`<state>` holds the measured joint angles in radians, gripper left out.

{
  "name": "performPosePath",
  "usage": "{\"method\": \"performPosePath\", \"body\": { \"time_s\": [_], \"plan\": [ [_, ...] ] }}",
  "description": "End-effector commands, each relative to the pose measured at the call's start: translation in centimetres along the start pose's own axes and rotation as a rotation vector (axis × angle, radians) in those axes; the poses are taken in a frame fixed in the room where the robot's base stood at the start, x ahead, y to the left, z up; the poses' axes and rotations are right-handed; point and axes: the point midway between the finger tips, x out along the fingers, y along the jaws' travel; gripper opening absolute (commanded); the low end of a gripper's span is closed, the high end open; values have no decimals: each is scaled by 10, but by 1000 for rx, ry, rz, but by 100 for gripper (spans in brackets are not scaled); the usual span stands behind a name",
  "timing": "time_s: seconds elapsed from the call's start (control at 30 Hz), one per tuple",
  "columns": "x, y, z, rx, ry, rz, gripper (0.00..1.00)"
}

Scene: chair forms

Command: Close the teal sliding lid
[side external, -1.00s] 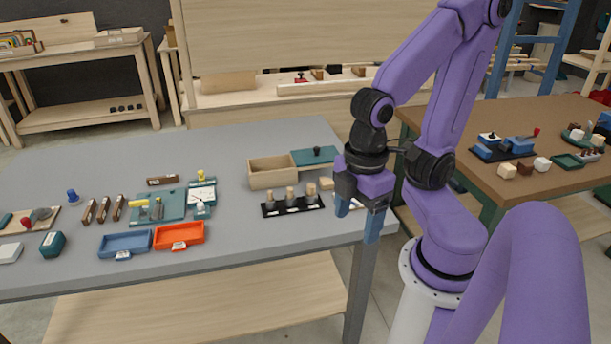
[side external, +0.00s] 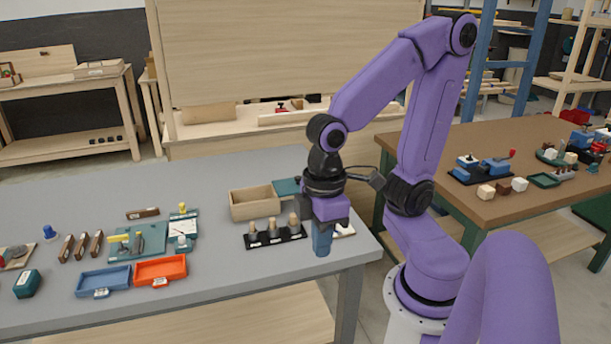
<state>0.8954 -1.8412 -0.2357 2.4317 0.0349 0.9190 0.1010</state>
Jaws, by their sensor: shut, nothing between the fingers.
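The teal sliding lid (side external: 285,187) is at the right end of the wooden box (side external: 254,206). The box shows its open inside, so the lid stands slid out to the right. Most of the lid and its dark knob are hidden behind my gripper. My gripper (side external: 321,252) points down with its blue fingers together and nothing between them. In the picture it is in front and to the right of the box, at the right end of the black peg stand; its exact height above the table cannot be told.
A black stand with several pegs (side external: 275,241) is in front of the box, close to my gripper. Orange (side external: 160,270) and blue (side external: 103,281) trays lie to the left. A teal board (side external: 137,242) lies behind them. The grey table (side external: 215,292) is bare near its front edge.

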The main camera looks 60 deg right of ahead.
Motion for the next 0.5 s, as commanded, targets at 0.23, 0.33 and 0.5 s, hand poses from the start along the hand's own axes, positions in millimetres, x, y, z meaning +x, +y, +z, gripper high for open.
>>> {"method": "performPosePath", "body": {
  "time_s": [0.23,0.33,0.5],
  "plan": [
    [-5,63,-44,584,-1,-50,0],
    [-6,95,-55,816,3,-72,0],
    [-6,156,-63,1207,9,-115,0]
  ]
}}
